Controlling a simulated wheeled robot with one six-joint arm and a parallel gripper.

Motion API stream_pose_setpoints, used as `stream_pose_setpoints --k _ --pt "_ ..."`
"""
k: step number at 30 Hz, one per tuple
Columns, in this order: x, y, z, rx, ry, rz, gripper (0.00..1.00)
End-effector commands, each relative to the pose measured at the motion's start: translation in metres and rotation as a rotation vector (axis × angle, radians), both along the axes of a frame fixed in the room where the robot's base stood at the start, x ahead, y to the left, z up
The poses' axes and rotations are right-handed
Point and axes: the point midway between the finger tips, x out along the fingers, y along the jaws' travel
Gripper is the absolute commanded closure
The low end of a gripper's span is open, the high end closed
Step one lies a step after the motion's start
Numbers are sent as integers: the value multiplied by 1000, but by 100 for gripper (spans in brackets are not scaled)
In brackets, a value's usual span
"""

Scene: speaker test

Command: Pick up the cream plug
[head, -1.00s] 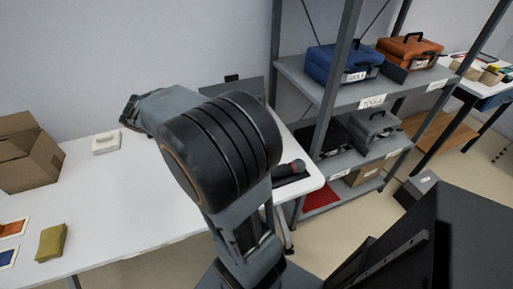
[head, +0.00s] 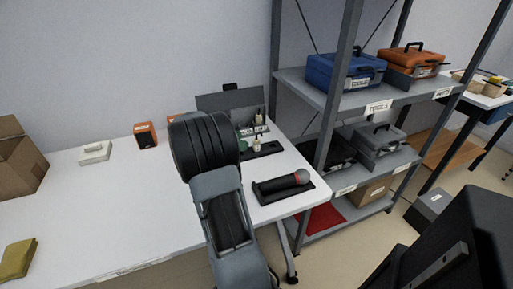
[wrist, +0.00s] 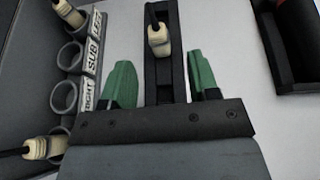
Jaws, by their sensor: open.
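A cream plug (wrist: 158,40) with a black cable end rests on a narrow black holder (wrist: 165,85) in the wrist view. My gripper (wrist: 161,80) is open, its two green fingertips apart on either side of the holder. The plug lies a little beyond the fingertips, about midway between their lines, and nothing is held. In the head view the plug (head: 256,143) shows small, right of my arm, which hides most of the gripper.
A grey panel (wrist: 35,80) with ring sockets and labels, one reading SUB, stands at left in the wrist view. Other cream plugs (wrist: 42,148) are at it. A microphone (head: 300,178) lies on a black tray. Orange boxes (head: 146,135) stand left; a shelf (head: 345,100) stands right.

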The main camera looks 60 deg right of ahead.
Motion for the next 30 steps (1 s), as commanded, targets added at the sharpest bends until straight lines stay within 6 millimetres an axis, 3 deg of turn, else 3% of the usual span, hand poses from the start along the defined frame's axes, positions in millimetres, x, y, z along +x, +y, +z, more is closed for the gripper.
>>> stream_pose_setpoints --k 5,15,26,30 --pt "-5 -7 -5 1 0 -2 45" --pt "-25 -39 -22 0 -1 -3 45" --pt "-27 -44 -23 0 -2 1 45" --pt "-27 -44 -23 0 -1 0 58"
